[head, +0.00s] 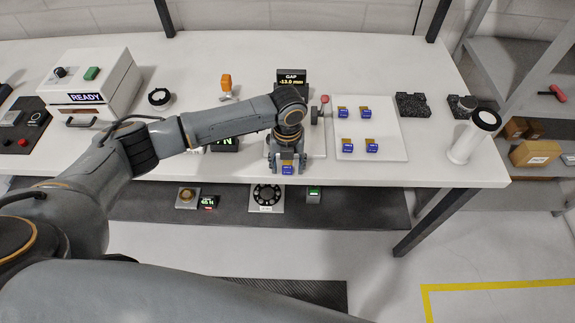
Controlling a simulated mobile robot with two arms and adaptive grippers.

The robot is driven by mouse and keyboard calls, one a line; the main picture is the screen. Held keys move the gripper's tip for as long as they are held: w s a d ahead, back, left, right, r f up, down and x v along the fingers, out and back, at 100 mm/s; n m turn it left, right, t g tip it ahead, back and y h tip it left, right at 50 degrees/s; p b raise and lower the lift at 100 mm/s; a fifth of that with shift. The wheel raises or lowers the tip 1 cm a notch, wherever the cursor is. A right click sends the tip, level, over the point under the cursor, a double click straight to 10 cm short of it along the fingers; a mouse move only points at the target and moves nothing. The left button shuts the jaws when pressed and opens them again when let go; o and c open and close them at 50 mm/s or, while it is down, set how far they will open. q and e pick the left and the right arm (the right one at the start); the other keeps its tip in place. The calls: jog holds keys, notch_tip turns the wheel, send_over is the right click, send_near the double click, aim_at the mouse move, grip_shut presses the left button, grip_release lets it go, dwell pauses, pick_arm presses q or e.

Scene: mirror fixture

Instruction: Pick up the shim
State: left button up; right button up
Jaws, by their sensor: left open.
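A small blue shim with a gold-coloured top (287,170) shows at the table's front edge, between the fingers of my left gripper (287,164). The gripper points down and is open, with one finger on each side of the shim. I cannot tell whether the fingers touch it or what it rests on. Several similar blue and gold pieces (347,144) sit on a white tray (391,125) to the right. My left wrist hides part of the fixture (317,143) behind the gripper. My right gripper is not in view.
A display reading GAP -13.0 mm (291,78) stands behind my wrist, with a red-knobbed lever (325,100) beside it. A white cylinder (468,140) stands at the right front. A READY box (95,85) is at left. The back middle of the table (370,60) is clear.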

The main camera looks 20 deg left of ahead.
pick_arm(q)
jog(key=shift+f, duration=0.4)
jog(key=shift+c, duration=0.4)
jog(key=c, duration=0.8)
jog(key=shift+r, duration=0.1)
jog(key=shift+c, duration=0.2)
